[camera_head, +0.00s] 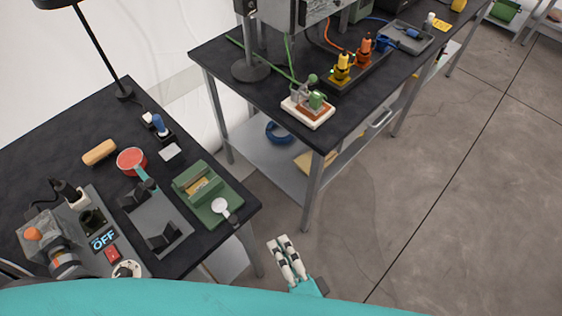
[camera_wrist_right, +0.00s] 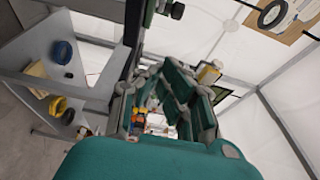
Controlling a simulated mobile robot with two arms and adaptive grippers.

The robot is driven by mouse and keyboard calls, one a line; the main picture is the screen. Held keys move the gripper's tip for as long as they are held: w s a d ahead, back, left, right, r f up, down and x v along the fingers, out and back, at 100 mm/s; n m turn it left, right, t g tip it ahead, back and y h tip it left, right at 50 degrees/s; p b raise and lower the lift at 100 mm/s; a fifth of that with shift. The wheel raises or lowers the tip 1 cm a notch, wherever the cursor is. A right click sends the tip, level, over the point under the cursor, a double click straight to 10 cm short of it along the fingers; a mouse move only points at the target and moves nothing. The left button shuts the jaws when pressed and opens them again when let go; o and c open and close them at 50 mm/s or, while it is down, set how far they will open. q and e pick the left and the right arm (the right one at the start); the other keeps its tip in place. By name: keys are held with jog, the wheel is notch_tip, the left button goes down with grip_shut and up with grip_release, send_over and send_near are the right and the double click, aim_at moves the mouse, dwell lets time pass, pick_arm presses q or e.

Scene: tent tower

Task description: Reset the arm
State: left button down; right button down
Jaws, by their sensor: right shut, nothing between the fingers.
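My right gripper (camera_head: 286,258) shows at the bottom centre of the head view, over the concrete floor between the two tables. Its pale fingers are together, with nothing between them. It is clear of both tabletops. In the right wrist view the same gripper (camera_wrist_right: 165,112) fills the middle, with shelves and the tent wall behind it. My left gripper is in neither view.
The near black table (camera_head: 262,205) on the left carries a green block (camera_head: 197,182), a red pan-like item (camera_head: 131,160) and a device reading OFF (camera_head: 103,240). The far table (camera_head: 222,50) holds yellow and orange tools (camera_head: 343,66). Floor on the right (camera_head: 470,200) is clear.

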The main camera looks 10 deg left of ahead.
jog(key=s+d+f+n+g+h, duration=0.1)
jog(key=d+f+n+g+h, duration=0.2)
jog(key=f, duration=0.7)
jog(key=s+d+f+n+g+h, duration=0.1)
jog(key=d+f+n+g, duration=0.1)
jog(key=d+f, duration=0.6)
jog(key=s+d+f+n+g+h, duration=0.1)
jog(key=d+f+n+g+h, duration=0.15)
jog(key=f, duration=1.05)
jog(key=s+d+f+n+g+h+b, duration=0.1)
jog(key=s+d+f+n+g+h, duration=0.3)
jog(key=s+d+f, duration=0.9)
jog(key=s+f+n+g, duration=0.1)
jog(key=s+n+g, duration=0.1)
jog(key=s, duration=0.1)
jog(key=shift+s+d+f, duration=0.15)
jog(key=shift+s+f, duration=0.1)
jog(key=shift+s, duration=0.1)
